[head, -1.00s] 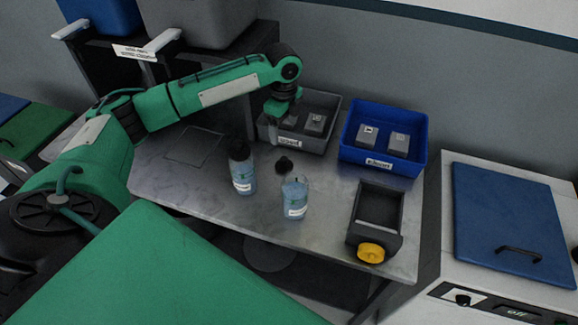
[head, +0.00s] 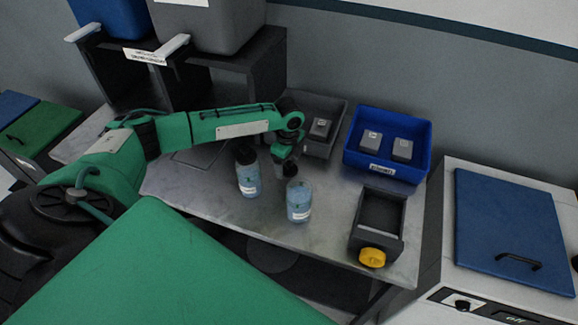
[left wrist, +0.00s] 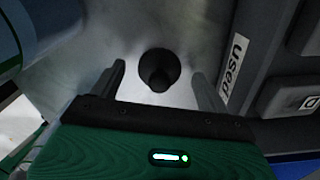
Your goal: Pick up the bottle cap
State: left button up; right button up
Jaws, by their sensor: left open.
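The black bottle cap (head: 290,171) lies on the grey table behind the open bottle (head: 299,203). In the left wrist view the cap (left wrist: 159,65) shows as a dark round shape with a smaller knob, between my two fingers. My left gripper (head: 283,158) is open and points down at the cap, with a visible gap on both sides of it. The gripper partly covers the cap in the head view. A second bottle (head: 247,173) with a black top stands upright to the left. My right gripper is not in view.
A grey bin (head: 333,137) labelled "used" stands close behind and right of my left gripper. A blue bin (head: 386,178) with grey boxes is further right. A dark tray with a yellow knob (head: 372,257) sits at the table's right front.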

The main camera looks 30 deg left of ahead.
pick_arm(q)
jog(key=shift+f, duration=0.5)
jog(key=c, duration=1.1)
jog(key=shift+o, duration=0.2)
jog(key=shift+r, duration=0.15)
